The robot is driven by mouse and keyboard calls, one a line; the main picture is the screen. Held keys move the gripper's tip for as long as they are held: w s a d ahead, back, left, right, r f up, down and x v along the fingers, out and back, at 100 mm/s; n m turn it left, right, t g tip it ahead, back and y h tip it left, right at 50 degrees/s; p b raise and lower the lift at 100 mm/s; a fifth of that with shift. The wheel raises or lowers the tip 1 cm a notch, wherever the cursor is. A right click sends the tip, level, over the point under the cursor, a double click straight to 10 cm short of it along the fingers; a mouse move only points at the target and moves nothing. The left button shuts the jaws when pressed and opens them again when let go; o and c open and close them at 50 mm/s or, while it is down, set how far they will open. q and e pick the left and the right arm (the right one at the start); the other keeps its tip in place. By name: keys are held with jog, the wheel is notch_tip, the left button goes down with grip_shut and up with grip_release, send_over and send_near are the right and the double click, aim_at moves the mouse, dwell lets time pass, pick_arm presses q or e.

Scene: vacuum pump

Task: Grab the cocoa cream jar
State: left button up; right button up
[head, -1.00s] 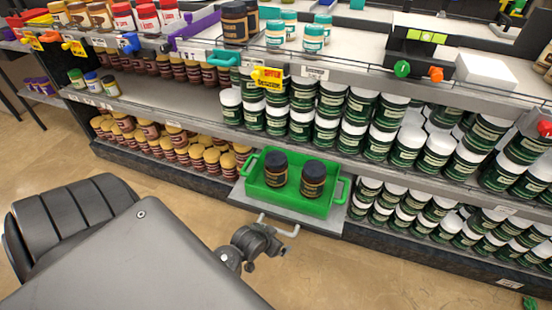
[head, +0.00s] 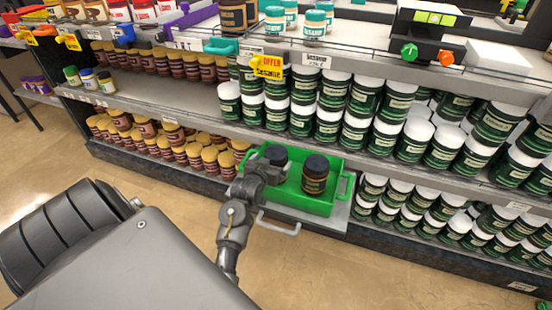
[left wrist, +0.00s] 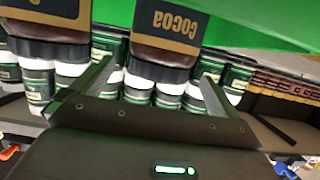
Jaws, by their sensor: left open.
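Two dark jars with black lids stand in the green tray (head: 345,186). The right one (head: 315,176) shows fully in the head view. The left one (head: 274,153) is mostly hidden behind my left gripper (head: 266,171). The left wrist view is upside down. There a jar with a tan "COCOA" label (left wrist: 168,24) lies ahead, its black lid lined up between the spread fingers of my open left gripper (left wrist: 153,84). No grip on it shows. The other jar (left wrist: 45,9) is to the left in that view. My right gripper is not in view.
Green jars with white lids (head: 388,136) crowd the shelves to the right. Brown jars with tan lids (head: 190,152) stand to the left. The floor in front is clear.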

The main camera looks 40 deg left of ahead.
aim_at(276, 155)
pick_arm(q)
jog(key=shift+w+a+f, duration=0.1)
jog(key=shift+w+a, duration=0.05)
jog(key=shift+w, duration=0.3)
jog(key=x, duration=0.3)
jog(key=shift+w+a+b, duration=0.2)
jog(key=shift+w+b, duration=0.1)
jog(key=shift+b, duration=0.1)
jog(key=shift+w+a+f, duration=0.15)
jog(key=shift+w, duration=0.25)
jog(key=c, duration=1.9)
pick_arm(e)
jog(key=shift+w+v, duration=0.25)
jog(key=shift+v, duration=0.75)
